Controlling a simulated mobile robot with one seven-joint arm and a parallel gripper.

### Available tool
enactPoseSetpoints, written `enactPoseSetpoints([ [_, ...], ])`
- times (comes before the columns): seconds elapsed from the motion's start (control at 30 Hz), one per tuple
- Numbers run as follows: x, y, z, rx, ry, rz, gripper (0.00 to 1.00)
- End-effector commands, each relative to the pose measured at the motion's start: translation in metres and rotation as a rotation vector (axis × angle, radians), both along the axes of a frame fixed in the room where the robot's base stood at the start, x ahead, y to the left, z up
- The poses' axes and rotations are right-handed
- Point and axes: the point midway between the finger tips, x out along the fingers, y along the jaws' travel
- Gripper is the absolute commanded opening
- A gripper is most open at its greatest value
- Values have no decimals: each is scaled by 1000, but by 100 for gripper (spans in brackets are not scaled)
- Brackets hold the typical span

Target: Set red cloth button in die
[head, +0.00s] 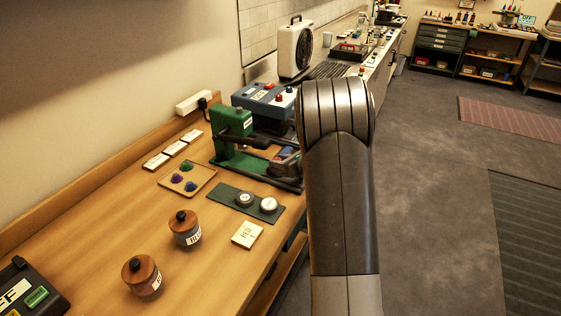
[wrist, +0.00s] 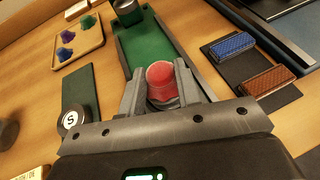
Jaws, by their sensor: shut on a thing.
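The red cloth button (wrist: 160,74) is a rounded red piece between the two grey fingers of my gripper (wrist: 160,86) in the wrist view. My gripper is shut on it, above the front end of the base of the green press (wrist: 145,45). A grey rounded edge shows just below the button; I cannot tell whether it is a die. In the head view the green press (head: 232,130) stands left of my arm, which hides my gripper and the button. Two round pieces with pale tops, one (head: 245,198) beside the other (head: 268,205), lie on a dark green mat.
A tray (wrist: 88,40) holds blue, purple and green pieces. Right of the press, a dark mat bears a blue block (wrist: 230,45) and a brown block (wrist: 266,80). Two wooden-lidded jars (head: 185,228) and a label card (head: 247,234) stand nearer. A blue button box (head: 262,100) stands behind.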

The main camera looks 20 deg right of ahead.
Motion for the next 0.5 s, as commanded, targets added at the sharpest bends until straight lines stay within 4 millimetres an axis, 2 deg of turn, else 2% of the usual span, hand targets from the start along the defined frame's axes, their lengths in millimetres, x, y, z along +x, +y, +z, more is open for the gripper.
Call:
enactPoseSetpoints([
  [0.5,0,0,-2,0,0,0,8],
])
